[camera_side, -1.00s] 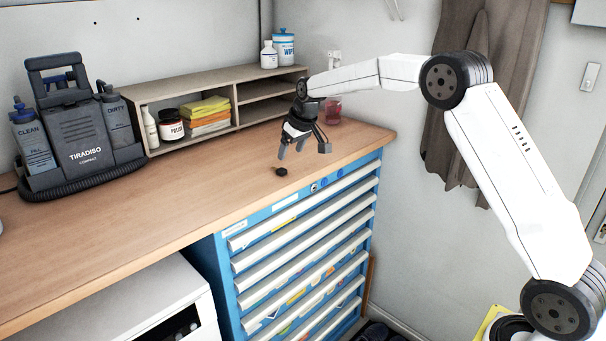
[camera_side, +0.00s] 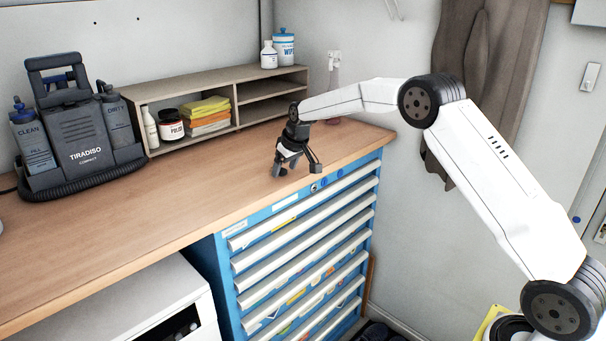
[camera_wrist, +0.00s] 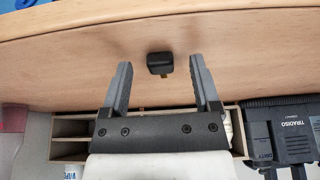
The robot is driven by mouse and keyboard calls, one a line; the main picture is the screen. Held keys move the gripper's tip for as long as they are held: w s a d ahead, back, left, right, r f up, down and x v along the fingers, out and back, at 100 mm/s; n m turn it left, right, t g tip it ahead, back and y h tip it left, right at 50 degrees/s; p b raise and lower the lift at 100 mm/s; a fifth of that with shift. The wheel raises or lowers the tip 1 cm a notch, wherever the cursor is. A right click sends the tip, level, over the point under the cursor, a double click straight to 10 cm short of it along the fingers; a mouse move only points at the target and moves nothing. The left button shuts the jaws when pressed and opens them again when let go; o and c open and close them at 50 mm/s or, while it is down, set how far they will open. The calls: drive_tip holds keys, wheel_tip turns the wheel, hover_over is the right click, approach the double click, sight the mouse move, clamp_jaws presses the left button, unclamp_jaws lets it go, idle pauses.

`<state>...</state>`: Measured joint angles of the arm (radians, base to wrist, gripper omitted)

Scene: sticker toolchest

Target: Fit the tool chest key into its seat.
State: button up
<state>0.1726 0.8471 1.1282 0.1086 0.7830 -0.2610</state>
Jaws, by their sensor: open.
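The tool chest key shows in the wrist view as a small black key head (camera_wrist: 160,62) with a bit of brass-coloured metal at its lower edge. It lies on the wooden bench top. My gripper (camera_wrist: 160,66) is open, with one finger on each side of the key and a gap to both. In the side view my gripper (camera_side: 280,170) points down close above the bench, near its front edge, and largely hides the key. A small round lock (camera_side: 314,188) sits on the top front strip of the blue tool chest (camera_side: 231,283).
A wooden shelf unit (camera_side: 239,113) with cloths and bottles stands along the back. A dark cleaning machine (camera_side: 82,140) stands at the left. The bench (camera_side: 150,205) between it and my gripper is clear.

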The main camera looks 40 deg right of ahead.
drive_tip(key=shift+f, duration=0.1)
idle(0.4)
clamp_jaws()
drive_tip(key=shift+w+r, duration=0.1)
drive_tip(key=shift+r, duration=0.65)
drive_tip(key=s+a+r, duration=0.1)
drive_tip(key=s+r, duration=1)
drive_tip(key=s, duration=0.3)
drive_tip(key=shift+a+r, duration=0.25)
drive_tip(key=shift+a, duration=0.15)
